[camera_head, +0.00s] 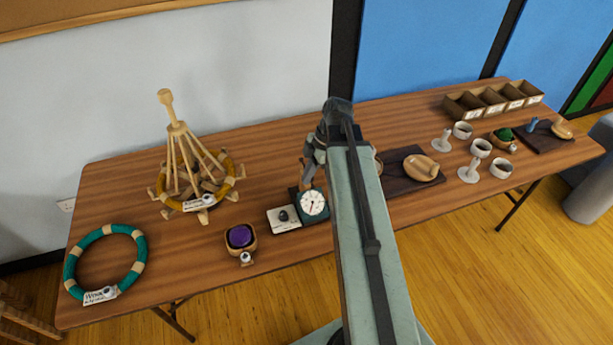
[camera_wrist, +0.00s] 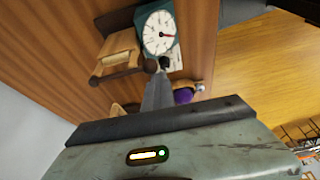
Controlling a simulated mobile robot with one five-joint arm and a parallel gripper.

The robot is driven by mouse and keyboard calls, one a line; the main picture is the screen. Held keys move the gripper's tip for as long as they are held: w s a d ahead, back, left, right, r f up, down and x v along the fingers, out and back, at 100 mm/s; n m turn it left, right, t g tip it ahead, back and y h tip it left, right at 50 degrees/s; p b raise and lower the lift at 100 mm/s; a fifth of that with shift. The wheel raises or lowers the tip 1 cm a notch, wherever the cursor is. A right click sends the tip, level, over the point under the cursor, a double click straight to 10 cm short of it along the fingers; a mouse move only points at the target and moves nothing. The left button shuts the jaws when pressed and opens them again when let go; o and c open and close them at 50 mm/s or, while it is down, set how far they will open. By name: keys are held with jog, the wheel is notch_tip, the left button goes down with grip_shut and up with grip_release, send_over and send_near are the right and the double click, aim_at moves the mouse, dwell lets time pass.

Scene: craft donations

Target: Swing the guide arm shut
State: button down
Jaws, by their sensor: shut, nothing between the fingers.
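My gripper (camera_head: 308,178) is shut and empty, pointing down just above the teal scale-like device with a round white dial (camera_head: 313,203). In the wrist view my gripper (camera_wrist: 160,75) reaches toward the same dial (camera_wrist: 159,33), with its tip close to the device's lower edge. A small round brown knob (camera_wrist: 150,65) shows beside the tip; I cannot tell whether they touch. A wooden piece (camera_wrist: 117,46) on a dark board lies left of the dial in the wrist view. I cannot tell for certain which part is the guide arm; my arm hides part of this area in the head view.
A wooden spoked stand (camera_head: 178,130) and a teal ring (camera_head: 72,262) are at left. A purple-filled bowl (camera_head: 252,248) is left of the dial. A wooden piece (camera_head: 421,168), white cups (camera_head: 463,131) and a divided box (camera_head: 461,110) are at right. The front left tabletop (camera_head: 190,270) is clear.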

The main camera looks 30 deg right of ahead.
jog(key=shift+w+d, duration=0.4)
jog(key=shift+w, duration=0.25)
jog(key=s+a+r+p, duration=0.2)
jog(key=a, duration=0.2)
jog(key=w+p+v, duration=0.2)
jog(key=p+v, duration=0.6)
jog(key=shift+r, duration=0.4)
